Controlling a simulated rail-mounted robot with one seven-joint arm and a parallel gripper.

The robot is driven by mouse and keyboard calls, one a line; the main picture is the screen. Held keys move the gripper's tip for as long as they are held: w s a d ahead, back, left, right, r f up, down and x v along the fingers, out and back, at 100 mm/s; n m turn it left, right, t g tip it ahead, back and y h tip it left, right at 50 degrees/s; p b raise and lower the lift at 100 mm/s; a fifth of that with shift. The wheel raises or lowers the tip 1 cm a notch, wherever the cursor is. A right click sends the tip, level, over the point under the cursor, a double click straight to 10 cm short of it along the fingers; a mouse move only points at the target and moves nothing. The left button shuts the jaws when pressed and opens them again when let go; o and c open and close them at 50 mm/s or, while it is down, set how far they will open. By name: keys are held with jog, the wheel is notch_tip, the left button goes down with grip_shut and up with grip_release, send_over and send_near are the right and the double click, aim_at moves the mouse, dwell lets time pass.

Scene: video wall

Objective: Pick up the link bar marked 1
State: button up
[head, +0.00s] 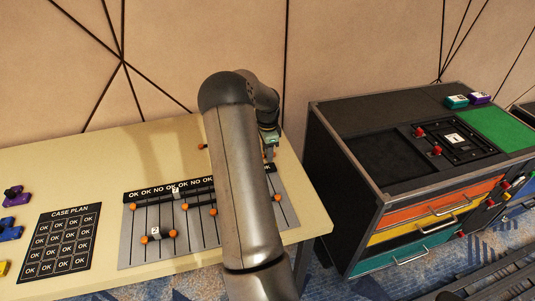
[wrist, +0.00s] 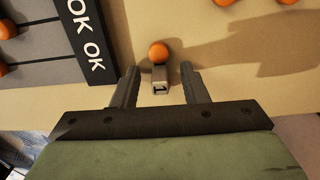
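A small pale block marked 1 (wrist: 160,88), with an orange ball (wrist: 158,52) at one end, lies over the tan table in the wrist view. It looks like the link bar marked 1. My gripper (wrist: 157,76) is open, with one finger on each side of the block and gaps between. Any far end of the bar is hidden behind my gripper body. In the head view my gripper (head: 268,155) is small at the table's back right, and my arm hides the bar there.
A slider board (head: 200,233) carries bars with orange knobs, one marked 2 (head: 175,190). A case plan card (head: 62,240) lies left. The dark cabinet (head: 345,125) at right holds a panel with red knobs and a white 1 label (head: 453,138).

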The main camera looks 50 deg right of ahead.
jog(key=shift+f, duration=0.1)
grip_shut()
